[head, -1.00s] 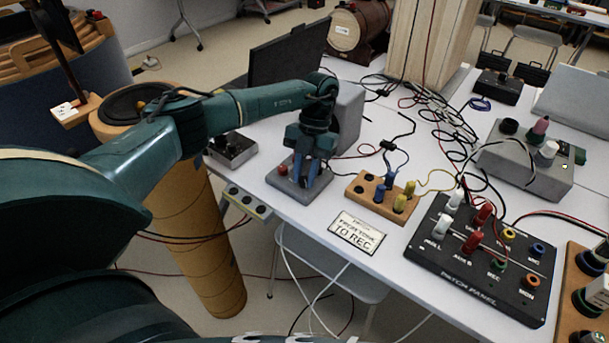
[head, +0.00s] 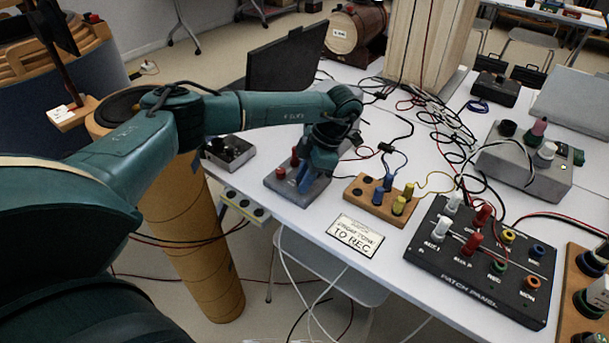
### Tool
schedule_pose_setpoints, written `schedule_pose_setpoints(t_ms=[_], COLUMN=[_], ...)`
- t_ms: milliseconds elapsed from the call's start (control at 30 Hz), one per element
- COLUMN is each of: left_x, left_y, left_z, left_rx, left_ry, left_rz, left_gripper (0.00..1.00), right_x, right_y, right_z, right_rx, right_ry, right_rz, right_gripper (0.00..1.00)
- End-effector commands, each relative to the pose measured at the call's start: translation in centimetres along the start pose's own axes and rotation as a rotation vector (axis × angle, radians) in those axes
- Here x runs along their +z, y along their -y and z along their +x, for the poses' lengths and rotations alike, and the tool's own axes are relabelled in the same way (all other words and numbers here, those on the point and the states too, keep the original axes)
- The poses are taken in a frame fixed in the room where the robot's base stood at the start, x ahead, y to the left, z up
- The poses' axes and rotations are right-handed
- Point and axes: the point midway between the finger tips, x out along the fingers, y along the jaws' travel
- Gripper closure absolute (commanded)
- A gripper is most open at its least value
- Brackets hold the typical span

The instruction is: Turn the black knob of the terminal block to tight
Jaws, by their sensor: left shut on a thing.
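The terminal block (head: 312,197) is a low grey block near the front left edge of the white table. A red knob (head: 281,174) stands on its left side, and another red piece (head: 294,158) shows behind it. My left gripper (head: 302,182) reaches down onto the block, just right of the red knob, with its blue fingers shut. The black knob is hidden behind the fingers and wrist, at the spot where they close, so its angle cannot be seen. My right gripper is not in view.
A wooden block with blue and yellow plugs (head: 371,204) stands close to the right of the terminal block. Further right are a black patch panel (head: 480,282) and a grey box (head: 533,180). A sign (head: 355,236) lies at the front edge. Loose cables cross the table's middle.

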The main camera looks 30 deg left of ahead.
Motion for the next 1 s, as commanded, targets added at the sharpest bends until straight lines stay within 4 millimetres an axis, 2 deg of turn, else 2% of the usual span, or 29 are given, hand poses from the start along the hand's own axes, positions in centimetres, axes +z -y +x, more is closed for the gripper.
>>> schedule_pose_setpoints(t_ms=[333, 1000], left_x=[-0.05, -0.23], left_y=[0.21, 0.56], left_z=[-0.02, 0.19], left_rx=[0.127, 0.37], left_ry=[0.001, 0.002], left_rz=[0.305, 0.893], left_gripper=[1.0, 1.0], right_x=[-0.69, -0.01], right_y=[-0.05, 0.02], right_z=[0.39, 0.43], right_rx=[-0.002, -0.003], right_ry=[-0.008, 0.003], right_rz=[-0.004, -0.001], right_gripper=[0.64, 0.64])
